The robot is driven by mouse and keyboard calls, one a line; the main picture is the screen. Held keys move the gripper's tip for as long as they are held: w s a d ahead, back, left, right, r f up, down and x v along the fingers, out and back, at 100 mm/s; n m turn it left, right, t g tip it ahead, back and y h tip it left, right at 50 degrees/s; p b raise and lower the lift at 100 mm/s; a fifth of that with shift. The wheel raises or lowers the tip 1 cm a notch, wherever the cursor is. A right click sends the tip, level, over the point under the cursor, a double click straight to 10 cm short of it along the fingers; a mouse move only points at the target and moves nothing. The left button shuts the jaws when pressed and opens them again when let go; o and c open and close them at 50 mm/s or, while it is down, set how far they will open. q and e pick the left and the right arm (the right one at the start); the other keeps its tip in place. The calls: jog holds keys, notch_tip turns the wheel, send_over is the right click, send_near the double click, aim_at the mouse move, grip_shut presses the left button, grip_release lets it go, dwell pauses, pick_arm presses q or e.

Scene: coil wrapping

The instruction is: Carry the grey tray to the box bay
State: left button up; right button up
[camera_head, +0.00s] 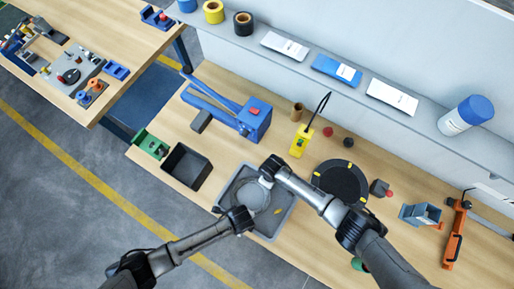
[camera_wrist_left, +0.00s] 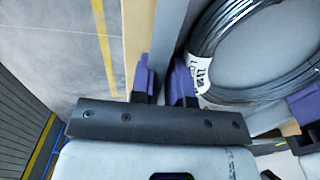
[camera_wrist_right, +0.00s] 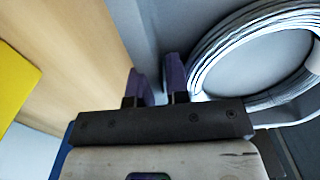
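The grey tray (camera_head: 286,213) lies on the bench and holds a round coil of wire with a white label. The coil also shows in the left wrist view (camera_wrist_left: 203,45) and the right wrist view (camera_wrist_right: 213,55). My left gripper (camera_head: 243,212) is at the tray's near side; in its wrist view the fingers (camera_wrist_left: 161,78) stand close together on either side of the rim. My right gripper (camera_head: 266,174) is at the opposite, far side; its fingers (camera_wrist_right: 156,82) also straddle the rim with a narrow gap. Both seem shut on the rim. Contact is partly hidden.
A dark open box (camera_head: 187,167) stands left of the tray, beside a green fixture (camera_head: 151,144). A black round turntable (camera_head: 340,181) is to the right. A yellow device (camera_head: 300,141) and a blue press (camera_head: 254,120) stand behind. A shelf runs along the wall.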

pick_arm(q)
jog(key=shift+f, duration=0.15)
pick_arm(e)
jog(key=shift+f, duration=0.1)
pick_arm(q)
grip_shut()
pick_arm(e)
grip_shut()
